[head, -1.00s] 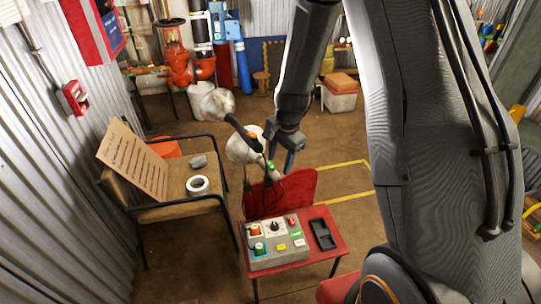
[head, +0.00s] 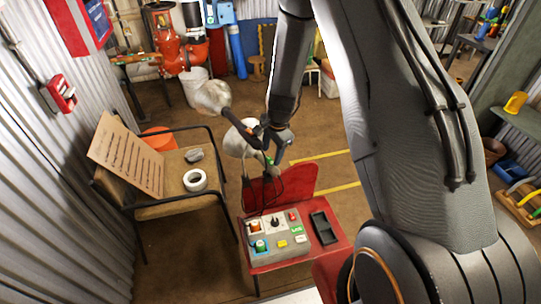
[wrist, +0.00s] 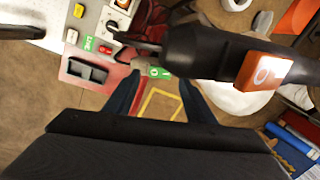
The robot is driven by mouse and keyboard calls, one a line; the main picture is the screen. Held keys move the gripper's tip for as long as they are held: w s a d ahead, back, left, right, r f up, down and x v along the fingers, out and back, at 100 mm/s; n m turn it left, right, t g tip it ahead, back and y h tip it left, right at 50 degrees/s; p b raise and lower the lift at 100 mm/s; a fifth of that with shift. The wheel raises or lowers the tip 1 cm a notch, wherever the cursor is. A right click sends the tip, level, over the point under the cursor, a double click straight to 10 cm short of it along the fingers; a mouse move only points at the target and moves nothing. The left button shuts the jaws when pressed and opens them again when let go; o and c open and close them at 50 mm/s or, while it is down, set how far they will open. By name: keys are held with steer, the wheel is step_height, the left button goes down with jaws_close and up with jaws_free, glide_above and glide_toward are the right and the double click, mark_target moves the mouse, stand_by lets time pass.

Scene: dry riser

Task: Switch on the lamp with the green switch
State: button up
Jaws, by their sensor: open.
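A lamp with a white shade (head: 233,143) and a small green switch (head: 269,159) stands at the back of the red chair (head: 322,236). In the wrist view the green switch (wrist: 158,72) shows ahead, between my fingers in the picture. A second lamp, with a pale shade (head: 212,96) and a dark stem, carries an orange switch (wrist: 263,72); its dark body crosses the wrist view close by. My gripper (head: 274,152) is open and empty beside the lamps; its spread fingers also show in the wrist view (wrist: 160,100). I cannot tell whether it touches either lamp.
A grey control box (head: 277,238) with coloured buttons and a black tray (head: 323,228) lie on the red seat. Cables hang behind the box. A brown chair (head: 180,181) at left holds a cardboard sign (head: 126,154) and a tape roll (head: 195,180).

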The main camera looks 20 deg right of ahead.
mark_target(270, 161)
steer(key=shift+w+a+f, duration=0.1)
steer(key=shift+w+f, duration=0.05)
steer(key=shift+f, duration=0.55)
steer(key=shift+w+a+f, duration=0.1)
steer(key=shift+f, duration=0.6)
steer(key=c, duration=1)
steer(key=shift+p, duration=0.35)
steer(key=shift+c, duration=0.2)
